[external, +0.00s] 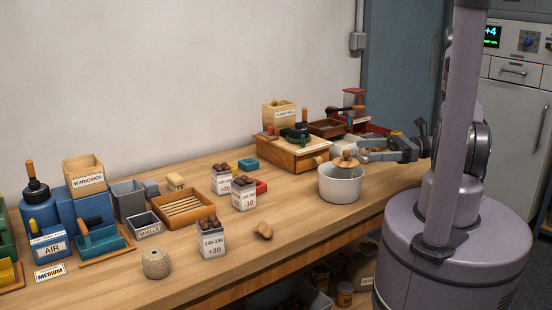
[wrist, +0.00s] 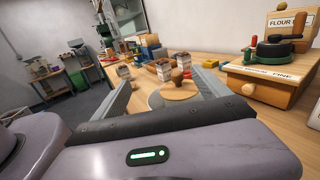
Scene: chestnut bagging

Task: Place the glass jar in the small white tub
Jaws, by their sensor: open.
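The small white tub (external: 340,188) stands on the wooden bench near its front edge. A round wooden lid with a knob (external: 345,160) shows at the tub's mouth; it looks slightly tilted. My gripper (external: 362,150) is at the tub's right, just above rim height and close to the lid. In the wrist view the fingers (wrist: 163,80) are spread apart, with the wooden lid (wrist: 178,91) and the tub's pale rim (wrist: 155,101) between and below them. Nothing is clamped in the fingers.
A wooden mill box (external: 290,152) stands behind the tub. Several labelled chestnut bags, one at the front (external: 211,240), stand to the left. The bench just left of the tub is clear.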

